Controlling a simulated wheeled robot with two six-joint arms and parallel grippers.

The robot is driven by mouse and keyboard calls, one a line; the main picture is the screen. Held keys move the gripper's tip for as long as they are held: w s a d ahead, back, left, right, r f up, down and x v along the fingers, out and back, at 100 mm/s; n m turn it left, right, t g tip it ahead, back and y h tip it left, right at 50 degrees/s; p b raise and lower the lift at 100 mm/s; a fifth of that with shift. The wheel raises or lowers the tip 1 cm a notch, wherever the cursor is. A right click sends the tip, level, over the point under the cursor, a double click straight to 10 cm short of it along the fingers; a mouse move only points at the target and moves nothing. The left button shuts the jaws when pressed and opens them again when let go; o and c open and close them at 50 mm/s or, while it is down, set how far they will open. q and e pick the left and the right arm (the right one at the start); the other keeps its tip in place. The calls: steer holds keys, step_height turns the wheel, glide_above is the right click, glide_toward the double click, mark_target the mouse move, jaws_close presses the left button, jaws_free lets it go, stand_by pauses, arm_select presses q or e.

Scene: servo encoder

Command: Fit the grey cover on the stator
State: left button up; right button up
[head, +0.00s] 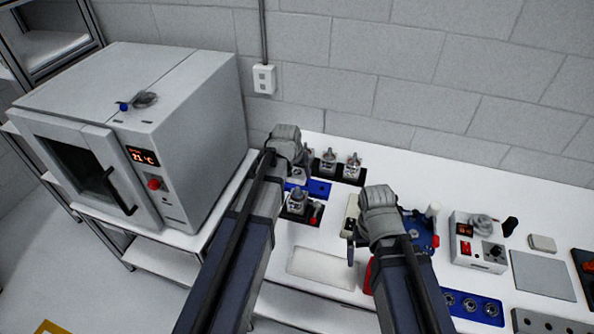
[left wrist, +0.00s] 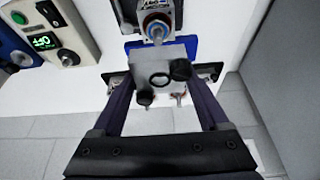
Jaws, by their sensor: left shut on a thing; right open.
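My left gripper (head: 297,173) is shut on the grey cover (left wrist: 160,72), a squarish grey piece with a dark ring and dark knobs. It holds the cover between its fingers, above the blue plate (head: 318,187). The stator (head: 297,201) sits upright in a dark fixture just in front of the blue plate.
A black tray (head: 342,176) with similar metal units stands behind the blue plate. A cream control box (head: 352,211) is beside my right gripper. A large oven (head: 180,130) stands left, a power unit (head: 478,243) right. The white table is clear at the back right.

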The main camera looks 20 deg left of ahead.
mark_target(297, 190)
arm_select(q)
steer(key=shift+f+b, duration=1.45)
steer(key=shift+f, duration=0.3)
steer(key=shift+f+b, duration=0.3)
steer(key=shift+f, duration=0.05)
steer(key=shift+f+b, duration=0.85)
steer(key=shift+b, duration=0.05)
steer(key=shift+f, duration=0.15)
steer(key=shift+f+b, duration=0.85)
steer(key=shift+b, duration=0.1)
steer(key=shift+f+b, duration=0.9)
steer(key=o, duration=1.4)
